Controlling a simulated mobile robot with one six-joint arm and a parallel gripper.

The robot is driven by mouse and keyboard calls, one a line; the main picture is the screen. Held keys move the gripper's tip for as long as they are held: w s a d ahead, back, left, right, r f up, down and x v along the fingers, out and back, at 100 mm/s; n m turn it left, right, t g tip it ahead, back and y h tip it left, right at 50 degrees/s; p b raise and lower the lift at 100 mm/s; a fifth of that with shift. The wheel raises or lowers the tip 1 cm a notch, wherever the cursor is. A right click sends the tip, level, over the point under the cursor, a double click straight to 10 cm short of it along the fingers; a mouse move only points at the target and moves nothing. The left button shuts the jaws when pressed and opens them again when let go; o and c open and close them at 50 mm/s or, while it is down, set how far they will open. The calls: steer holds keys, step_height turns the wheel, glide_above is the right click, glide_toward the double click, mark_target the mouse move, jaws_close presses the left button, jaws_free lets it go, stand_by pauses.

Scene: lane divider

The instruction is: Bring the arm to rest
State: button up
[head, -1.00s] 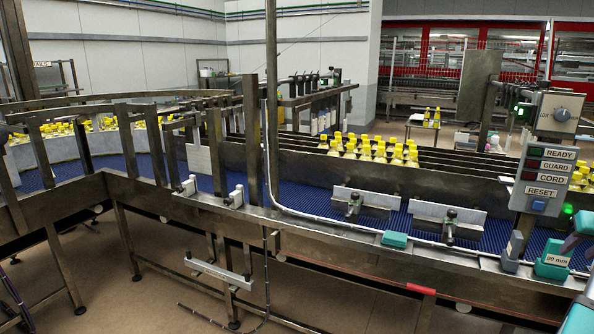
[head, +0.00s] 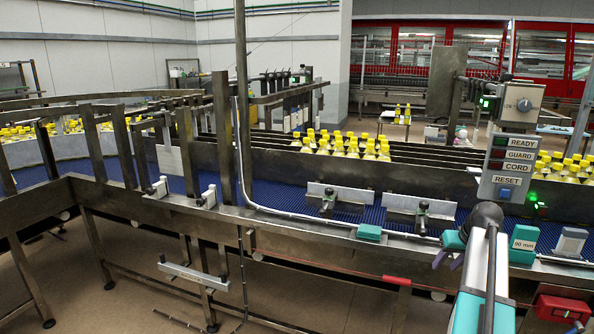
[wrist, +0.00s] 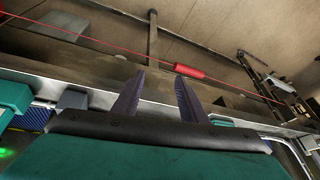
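My arm (head: 488,270) reaches up from the bottom right of the head view, over the front rail of the conveyor. My gripper (head: 447,260) is teal with dark purple fingers. It points down and left beside the rail, right of the teal block. In the wrist view my gripper (wrist: 160,78) has its two fingers spread apart with nothing between them. Behind them are the metal rail edge, a red sleeve and the floor.
The conveyor's front rail (head: 300,226) carries a teal block (head: 369,232), a 90 mm block (head: 522,245) and a grey block (head: 571,242). A control box (head: 508,170) stands above it. A red sleeve (head: 397,280) and a red box (head: 563,310) are below. Yellow-capped bottles (head: 345,145) stand in lanes.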

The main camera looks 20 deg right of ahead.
steer(key=w+a+f+n+g+y+b, duration=0.1)
steer(key=w+a+f+n+g, duration=0.1)
steer(key=a+f, duration=1.1)
steer(key=w+a+f+n+g+y+b, duration=0.1)
steer(key=w+a+f+g+y, duration=0.1)
steer(key=a+f, duration=1.05)
steer(key=s+a+f+n+g, duration=0.1)
steer(key=s+a+f, duration=0.3)
steer(key=a+f, duration=0.4)
steer(key=s+a+f+n+g, duration=0.1)
steer(key=s+a+f+g, duration=0.1)
steer(key=s+a+f, duration=0.45)
steer(key=s+a+f+g, duration=0.1)
steer(key=s+a+f, duration=0.2)
steer(key=s, duration=0.5)
steer(key=s+a+f+g+h+b, duration=0.1)
steer(key=s+a+f, duration=0.3)
steer(key=s+f, duration=0.2)
steer(key=s+a+f+g+h, duration=0.1)
steer(key=s+a+f, duration=0.3)
steer(key=s, duration=0.6)
steer(key=shift+f+m+g+b, duration=0.3)
steer(key=shift+f+b, duration=0.05)
steer(key=shift+f, duration=0.2)
